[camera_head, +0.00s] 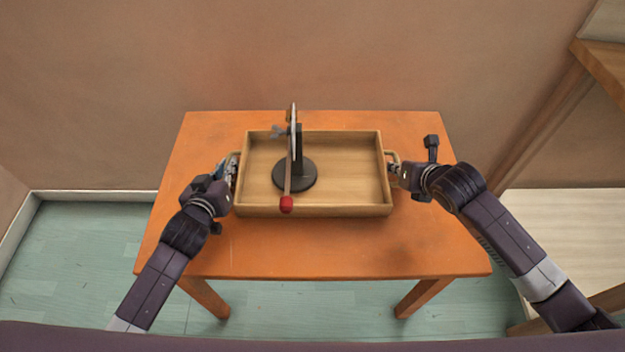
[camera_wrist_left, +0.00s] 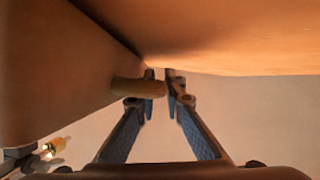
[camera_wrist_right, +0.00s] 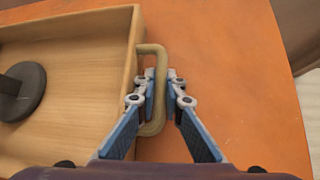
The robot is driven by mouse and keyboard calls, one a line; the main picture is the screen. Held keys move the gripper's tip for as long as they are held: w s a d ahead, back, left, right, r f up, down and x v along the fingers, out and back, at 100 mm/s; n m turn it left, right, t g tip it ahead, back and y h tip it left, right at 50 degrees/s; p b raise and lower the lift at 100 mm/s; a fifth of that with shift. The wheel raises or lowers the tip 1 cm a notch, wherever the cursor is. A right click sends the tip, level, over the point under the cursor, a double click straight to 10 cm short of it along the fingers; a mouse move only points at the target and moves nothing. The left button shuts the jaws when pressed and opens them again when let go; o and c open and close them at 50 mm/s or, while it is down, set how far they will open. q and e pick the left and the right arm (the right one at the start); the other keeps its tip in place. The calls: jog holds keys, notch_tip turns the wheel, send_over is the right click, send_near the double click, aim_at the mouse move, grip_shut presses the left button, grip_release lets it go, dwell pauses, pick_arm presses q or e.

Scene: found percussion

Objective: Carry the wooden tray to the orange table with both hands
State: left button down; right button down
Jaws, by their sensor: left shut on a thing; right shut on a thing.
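The wooden tray (camera_head: 318,211) is over the middle of the orange table (camera_head: 330,250) and looks level. I cannot tell whether its underside touches the tabletop. My left gripper (camera_head: 233,171) is shut on the tray's left handle (camera_wrist_left: 132,88). My right gripper (camera_head: 394,170) is shut on the right handle (camera_wrist_right: 158,75). In the tray stands a dark round base (camera_head: 295,178) with an upright post and a long stick with a red tip (camera_head: 286,204), which reaches the tray's front wall.
The tabletop is bare around the tray. A wall (camera_head: 330,50) rises behind the table. A wooden piece of furniture (camera_head: 600,62) stands at the far right. Green floor (camera_head: 80,250) shows at the left and below the table.

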pick_arm(q)
jog(key=shift+f, duration=0.25)
pick_arm(e)
jog(key=shift+f, duration=0.3)
pick_arm(q)
jog(key=c, duration=2)
grip_release()
pick_arm(e)
jog(key=c, duration=2)
grip_release()
jog(key=shift+r, duration=0.1)
jog(key=shift+c, duration=0.2)
pick_arm(q)
jog(key=shift+s, duration=0.1)
jog(key=v, duration=0.7)
jog(key=shift+s+a+r, duration=0.1)
jog(key=shift+s+r, duration=0.05)
jog(key=shift+s, duration=0.2)
pick_arm(e)
jog(key=shift+s, duration=0.1)
jog(key=v, duration=1.2)
pick_arm(q)
jog(key=shift+r, duration=0.15)
pick_arm(e)
jog(key=shift+r, duration=0.1)
